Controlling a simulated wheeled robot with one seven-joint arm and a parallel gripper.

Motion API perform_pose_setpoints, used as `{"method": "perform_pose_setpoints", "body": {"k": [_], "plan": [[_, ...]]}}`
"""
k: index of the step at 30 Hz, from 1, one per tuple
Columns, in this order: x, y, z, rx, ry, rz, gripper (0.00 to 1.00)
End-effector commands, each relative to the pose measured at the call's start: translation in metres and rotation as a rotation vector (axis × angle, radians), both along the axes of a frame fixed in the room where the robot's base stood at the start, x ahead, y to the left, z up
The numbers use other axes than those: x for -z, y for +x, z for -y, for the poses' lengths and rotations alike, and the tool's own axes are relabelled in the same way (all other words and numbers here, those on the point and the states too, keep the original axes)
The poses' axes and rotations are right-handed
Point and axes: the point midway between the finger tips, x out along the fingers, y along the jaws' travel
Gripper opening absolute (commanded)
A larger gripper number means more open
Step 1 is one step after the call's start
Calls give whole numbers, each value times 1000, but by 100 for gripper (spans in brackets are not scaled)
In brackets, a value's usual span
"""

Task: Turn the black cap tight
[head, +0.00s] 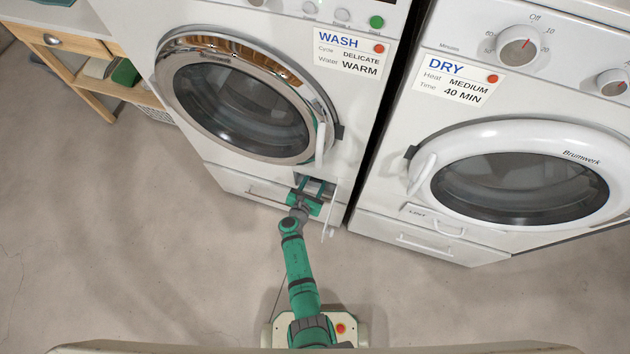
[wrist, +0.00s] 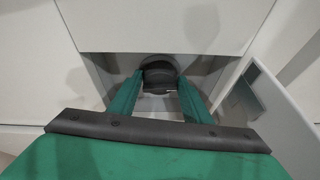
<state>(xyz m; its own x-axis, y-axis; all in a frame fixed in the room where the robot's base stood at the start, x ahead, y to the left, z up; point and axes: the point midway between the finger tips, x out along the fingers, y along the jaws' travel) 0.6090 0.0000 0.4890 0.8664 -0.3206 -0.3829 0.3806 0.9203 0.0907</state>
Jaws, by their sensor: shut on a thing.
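The black cap (wrist: 158,74) sits in a recess low on the washer's front in the wrist view. It is round and dark, and its lower part is partly hidden. My gripper (wrist: 158,90) reaches into the recess with one green finger on each side of the cap, shut on it. In the head view my gripper (head: 314,188) is at the recess below the washer door, and the cap is too hidden by it to make out. How tight the cap is cannot be told.
A small white flap (wrist: 262,105) hangs open at the recess's right side; it also shows in the head view (head: 330,217). The washer (head: 245,100) stands left of the dryer (head: 520,175), with a narrow gap between. A wooden table (head: 85,70) stands far left. The floor (head: 130,230) is clear.

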Motion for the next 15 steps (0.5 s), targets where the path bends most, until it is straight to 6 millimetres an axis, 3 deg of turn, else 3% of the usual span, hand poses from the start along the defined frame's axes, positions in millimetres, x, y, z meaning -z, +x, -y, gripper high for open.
{"method": "perform_pose_setpoints", "body": {"k": [9, 15], "plan": [[-1, -1, 2, -2, 194, 64, 22], [0, -1, 1, -3, 233, 75, 22]]}}
